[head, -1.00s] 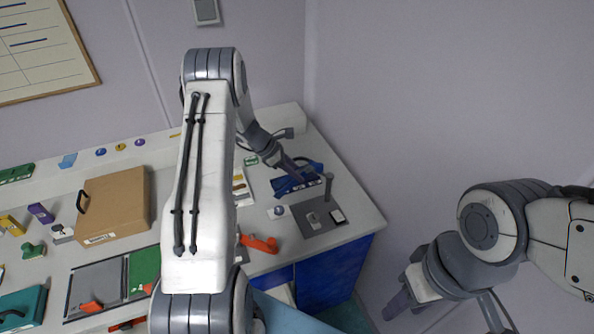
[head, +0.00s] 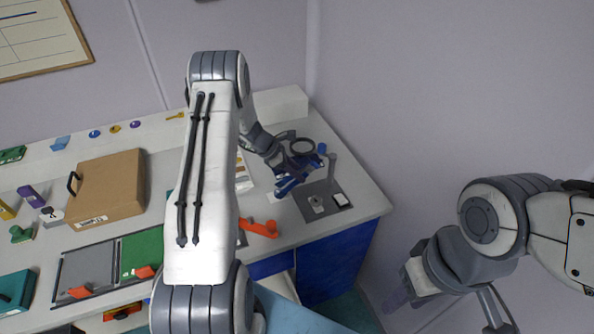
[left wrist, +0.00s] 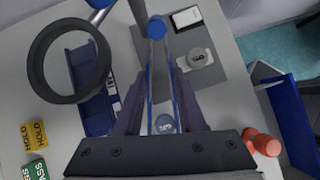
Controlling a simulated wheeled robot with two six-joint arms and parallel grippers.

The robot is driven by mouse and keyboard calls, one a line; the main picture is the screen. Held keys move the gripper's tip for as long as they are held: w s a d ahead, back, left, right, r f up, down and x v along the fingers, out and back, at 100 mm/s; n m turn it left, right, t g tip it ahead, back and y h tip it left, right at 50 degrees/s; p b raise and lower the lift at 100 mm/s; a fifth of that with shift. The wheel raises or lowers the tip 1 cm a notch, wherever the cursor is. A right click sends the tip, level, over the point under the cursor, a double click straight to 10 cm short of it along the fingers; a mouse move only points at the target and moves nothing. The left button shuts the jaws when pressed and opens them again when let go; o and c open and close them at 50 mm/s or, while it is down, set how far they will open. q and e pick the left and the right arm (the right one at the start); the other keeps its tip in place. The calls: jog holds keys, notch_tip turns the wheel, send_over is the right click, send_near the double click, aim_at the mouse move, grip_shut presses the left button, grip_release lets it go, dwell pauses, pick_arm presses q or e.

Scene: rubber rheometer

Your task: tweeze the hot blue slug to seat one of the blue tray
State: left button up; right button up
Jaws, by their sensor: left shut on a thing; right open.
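My left gripper (head: 290,180) is over the right part of the bench. In the left wrist view its fingers (left wrist: 163,112) are shut on slim blue tweezers (left wrist: 151,75) with a round blue end at the top. A small blue disc with pale marks (left wrist: 165,123) shows low between the fingers; whether it is the slug, or is gripped, I cannot tell. The blue tray (left wrist: 88,85) lies on the bench just left of the tweezers, partly behind a dark ring. My right gripper (head: 397,297) is open, empty and away from the bench.
The dark ring (left wrist: 34,62) overlaps the tray in view. A grey plate (left wrist: 215,75) carries a round numbered piece (left wrist: 200,57) and a white pad (left wrist: 187,18). An orange object (head: 260,229) lies near the front edge. A cardboard box (head: 108,188) stands left.

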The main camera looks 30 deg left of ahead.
pick_arm(q)
jog(key=shift+f, duration=0.35)
grip_shut()
notch_tip(320, 180, up, 12)
jog(key=p, duration=0.8)
jog(key=shift+w, duration=0.1)
